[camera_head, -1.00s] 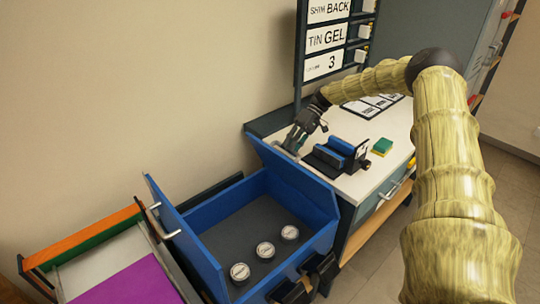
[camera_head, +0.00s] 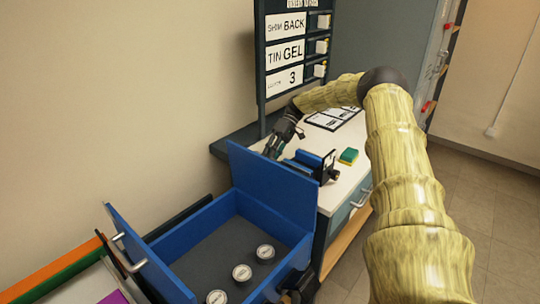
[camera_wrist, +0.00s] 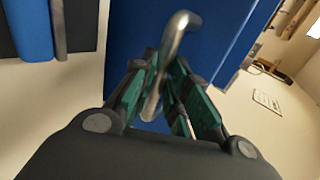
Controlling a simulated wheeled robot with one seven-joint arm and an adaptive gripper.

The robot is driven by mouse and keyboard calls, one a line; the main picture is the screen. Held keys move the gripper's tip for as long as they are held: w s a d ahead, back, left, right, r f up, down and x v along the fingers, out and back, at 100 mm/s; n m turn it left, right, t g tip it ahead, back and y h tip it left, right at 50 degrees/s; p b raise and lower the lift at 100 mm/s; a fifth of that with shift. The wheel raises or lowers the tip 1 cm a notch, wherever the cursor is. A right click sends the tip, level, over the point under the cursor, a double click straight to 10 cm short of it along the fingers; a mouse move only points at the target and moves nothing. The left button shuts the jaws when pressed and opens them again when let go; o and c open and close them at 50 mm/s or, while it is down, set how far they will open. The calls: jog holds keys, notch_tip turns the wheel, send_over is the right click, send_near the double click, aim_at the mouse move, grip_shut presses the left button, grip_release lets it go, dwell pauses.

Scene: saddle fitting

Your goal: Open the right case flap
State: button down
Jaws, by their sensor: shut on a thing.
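The blue case (camera_head: 185,240) stands low at the front with its top open. Its right flap (camera_head: 272,188) is a blue panel standing raised along the case's right side, its inner face toward the body camera. My gripper (camera_head: 276,150) is behind this flap, partly hidden by it. In the wrist view my gripper (camera_wrist: 162,75) is shut on the flap's curved metal handle (camera_wrist: 172,38), with a finger on either side. The blue panel (camera_wrist: 125,50) fills the space behind the handle. The left flap (camera_head: 150,255) is also raised, with a metal handle (camera_head: 118,237).
Several round white-topped tins (camera_head: 242,272) lie in the case. The white worktop (camera_head: 340,185) behind holds a blue-and-black fixture (camera_head: 310,162) and a green-and-yellow block (camera_head: 348,156). A sign board (camera_head: 287,55) stands behind. An orange-edged tray (camera_head: 50,272) lies at left.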

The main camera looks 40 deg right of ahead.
jog(key=shift+s+d+f, duration=0.1)
jog(key=shift+s+f, duration=0.2)
jog(key=shift+f, duration=0.3)
jog(key=c, duration=1.7)
grip_release()
jog(key=shift+o, duration=1.4)
jog(key=shift+w+d+f, duration=0.1)
jog(key=shift+w+d+r, duration=0.25)
jog(key=shift+d+r, duration=0.2)
jog(key=v, duration=1.1)
jog(key=shift+d+f, duration=0.2)
jog(key=shift+d, duration=0.1)
jog(key=shift+r, duration=0.1)
